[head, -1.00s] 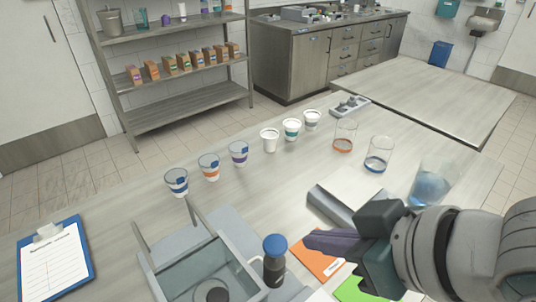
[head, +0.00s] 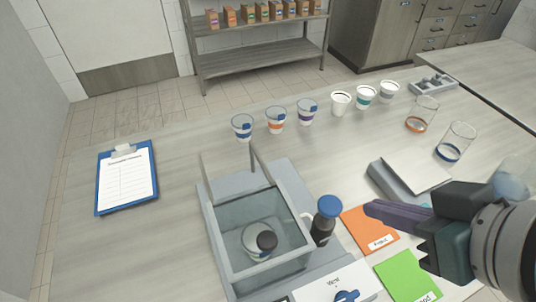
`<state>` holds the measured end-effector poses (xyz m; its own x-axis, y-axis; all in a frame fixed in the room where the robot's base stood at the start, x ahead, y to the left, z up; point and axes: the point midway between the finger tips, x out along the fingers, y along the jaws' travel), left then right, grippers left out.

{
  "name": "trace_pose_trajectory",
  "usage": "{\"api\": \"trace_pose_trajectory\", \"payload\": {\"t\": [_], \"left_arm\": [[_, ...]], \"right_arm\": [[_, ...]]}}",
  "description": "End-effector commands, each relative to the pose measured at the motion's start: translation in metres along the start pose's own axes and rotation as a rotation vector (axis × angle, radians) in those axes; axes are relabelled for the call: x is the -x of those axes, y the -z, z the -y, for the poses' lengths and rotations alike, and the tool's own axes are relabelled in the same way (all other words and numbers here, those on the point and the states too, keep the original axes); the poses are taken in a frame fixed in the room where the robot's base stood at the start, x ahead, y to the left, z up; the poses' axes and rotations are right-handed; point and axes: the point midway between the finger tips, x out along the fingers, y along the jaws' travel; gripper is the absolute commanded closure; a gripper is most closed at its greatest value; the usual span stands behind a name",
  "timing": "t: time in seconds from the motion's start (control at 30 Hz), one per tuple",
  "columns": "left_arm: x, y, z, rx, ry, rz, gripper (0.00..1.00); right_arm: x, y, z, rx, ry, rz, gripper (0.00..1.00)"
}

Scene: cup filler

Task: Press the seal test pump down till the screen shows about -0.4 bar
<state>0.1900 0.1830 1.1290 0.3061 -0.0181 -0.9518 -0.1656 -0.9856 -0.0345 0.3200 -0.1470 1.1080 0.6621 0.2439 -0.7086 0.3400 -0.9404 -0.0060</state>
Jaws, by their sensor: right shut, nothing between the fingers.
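The seal test pump (head: 327,222) is a dark upright cylinder with a blue cap. It stands at the right side of the clear-walled test chamber (head: 232,216), which has a cup (head: 256,240) inside. My right gripper (head: 376,210) is shut and empty. In the picture it is just right of the pump, with a gap between its tips and the blue cap. No pressure reading is legible; the front of the station is cut off by the lower edge. My left gripper is out of view.
A white panel with a blue vent knob (head: 346,296) is at the lower edge. Orange (head: 367,232) and green (head: 408,277) cards lie right of the pump. Several cups stand in a row behind. A blue clipboard (head: 126,178) lies left, with clear table around it.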

Motion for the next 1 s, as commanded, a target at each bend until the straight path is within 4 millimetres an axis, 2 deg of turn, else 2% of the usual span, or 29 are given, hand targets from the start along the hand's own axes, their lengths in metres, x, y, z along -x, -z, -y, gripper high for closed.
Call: {"api": "trace_pose_trajectory", "payload": {"t": [0.8,0.93,1.0], "left_arm": [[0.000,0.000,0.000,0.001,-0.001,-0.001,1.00],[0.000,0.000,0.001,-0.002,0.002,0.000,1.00],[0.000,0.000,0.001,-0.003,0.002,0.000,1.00]], "right_arm": [[0.000,0.000,0.000,0.000,0.000,0.001,1.00],[0.008,-0.005,0.006,-0.014,-0.012,0.038,1.00],[0.020,-0.013,0.010,-0.030,-0.031,0.091,1.00]]}}
